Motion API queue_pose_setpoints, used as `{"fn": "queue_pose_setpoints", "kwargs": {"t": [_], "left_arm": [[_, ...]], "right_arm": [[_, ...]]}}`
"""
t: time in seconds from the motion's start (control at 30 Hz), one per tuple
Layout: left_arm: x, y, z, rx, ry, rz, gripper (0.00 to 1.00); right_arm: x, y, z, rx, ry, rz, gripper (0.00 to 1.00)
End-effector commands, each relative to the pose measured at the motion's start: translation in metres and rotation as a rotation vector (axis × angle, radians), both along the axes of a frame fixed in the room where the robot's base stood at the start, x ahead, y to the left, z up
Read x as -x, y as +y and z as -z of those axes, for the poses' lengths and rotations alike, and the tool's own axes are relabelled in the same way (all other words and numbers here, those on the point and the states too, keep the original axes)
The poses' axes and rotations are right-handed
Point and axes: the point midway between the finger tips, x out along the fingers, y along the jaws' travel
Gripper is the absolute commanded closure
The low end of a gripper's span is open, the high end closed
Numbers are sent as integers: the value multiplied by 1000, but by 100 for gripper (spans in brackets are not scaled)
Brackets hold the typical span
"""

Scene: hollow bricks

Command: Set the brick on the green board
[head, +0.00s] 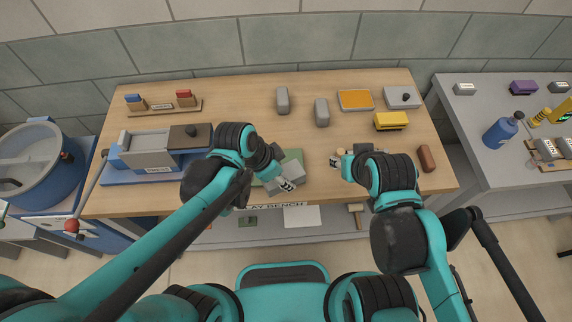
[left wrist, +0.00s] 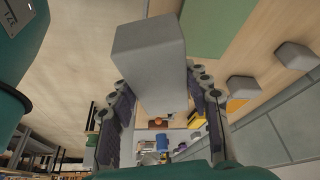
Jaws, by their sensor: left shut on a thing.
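A grey brick (head: 288,173) is in my left gripper (head: 278,182), which is shut on it. In the left wrist view the brick (left wrist: 150,62) sits between the two finger pads. The green board (head: 292,154) lies on the bench, partly hidden behind the brick and my left gripper. It also shows at the top of the left wrist view (left wrist: 215,22). In the head view the brick overlaps the board; I cannot tell whether they touch. My right gripper (head: 340,159) is over the bench to the right of the board, its fingers unclear.
Two grey blocks (head: 282,100) (head: 321,112) stand behind the board. A press (head: 150,152) stands at the left. Bench space around the grey blocks is clear.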

Motion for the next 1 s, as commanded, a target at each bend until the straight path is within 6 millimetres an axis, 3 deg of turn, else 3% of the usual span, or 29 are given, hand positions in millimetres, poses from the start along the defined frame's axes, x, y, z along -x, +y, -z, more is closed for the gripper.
{"fn": "queue_pose_setpoints", "kwargs": {"t": [0.5, 0.77, 1.0], "left_arm": [[-99, 20, 63, 1, -1, -2, 100], [-113, 23, 74, 1, 0, -1, 100], [-113, 23, 108, 1, 0, -1, 100]], "right_arm": [[0, 0, 36, 0, 0, 0, 60], [0, 0, 41, 0, 0, 0, 60], [0, 0, 56, 0, 0, 0, 60]]}}
